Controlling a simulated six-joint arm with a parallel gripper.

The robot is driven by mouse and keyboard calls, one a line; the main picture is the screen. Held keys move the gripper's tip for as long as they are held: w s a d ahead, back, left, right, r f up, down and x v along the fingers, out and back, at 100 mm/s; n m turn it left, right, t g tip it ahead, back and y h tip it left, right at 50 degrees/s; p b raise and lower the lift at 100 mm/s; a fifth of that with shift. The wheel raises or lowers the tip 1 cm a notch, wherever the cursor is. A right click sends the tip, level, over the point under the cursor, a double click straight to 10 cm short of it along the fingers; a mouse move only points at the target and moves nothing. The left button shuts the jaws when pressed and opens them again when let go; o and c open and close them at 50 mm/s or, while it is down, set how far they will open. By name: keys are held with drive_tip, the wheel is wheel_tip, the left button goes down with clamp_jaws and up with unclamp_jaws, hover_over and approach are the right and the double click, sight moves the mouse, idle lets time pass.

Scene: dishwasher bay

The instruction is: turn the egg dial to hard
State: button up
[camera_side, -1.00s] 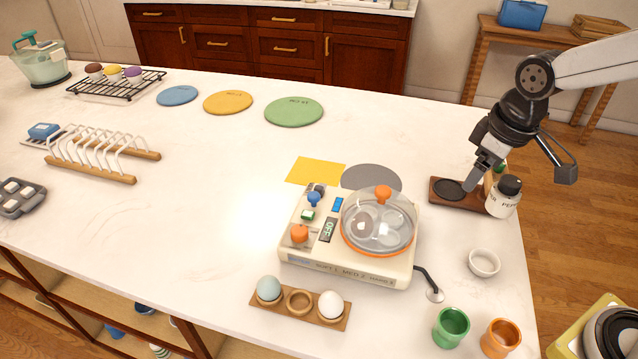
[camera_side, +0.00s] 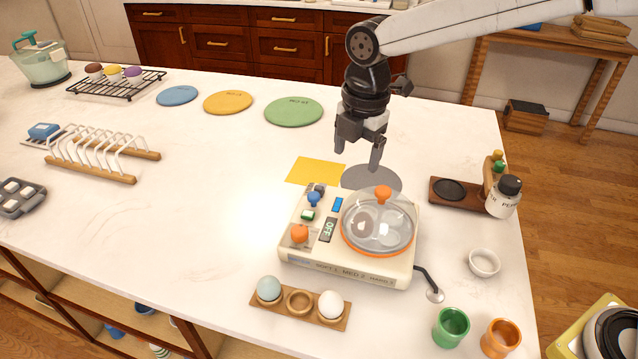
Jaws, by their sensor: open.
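The egg cooker (camera_side: 345,262) is a cream box on the counter with a clear dome lid (camera_side: 378,222) and an orange knob on top. The front label reads SOFT 1, MED 2, HARD 3. My gripper (camera_side: 358,160) is open and empty, pointing down above the counter behind the cooker.
An egg rack (camera_side: 299,301) with two eggs lies in front of the cooker. A yellow mat (camera_side: 315,171) and grey disc (camera_side: 371,179) lie behind it. A shaker tray (camera_side: 455,194), white bowl (camera_side: 484,263) and green cup (camera_side: 451,327) stand right. Counter left of the cooker is clear.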

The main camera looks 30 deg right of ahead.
drive_tip(key=w+a+f+n, duration=0.2)
drive_tip(key=a+n, duration=0.6)
drive_tip(key=a, duration=0.1)
drive_tip(key=n, duration=0.1)
hover_over(300, 229)
drive_tip(key=shift+g, duration=0.4)
drive_tip(key=shift+a+f, duration=0.1)
drive_tip(key=shift+f, duration=2.5)
drive_tip(key=shift+f, duration=0.1)
drive_tip(key=shift+f, duration=3.75)
clamp_jaws()
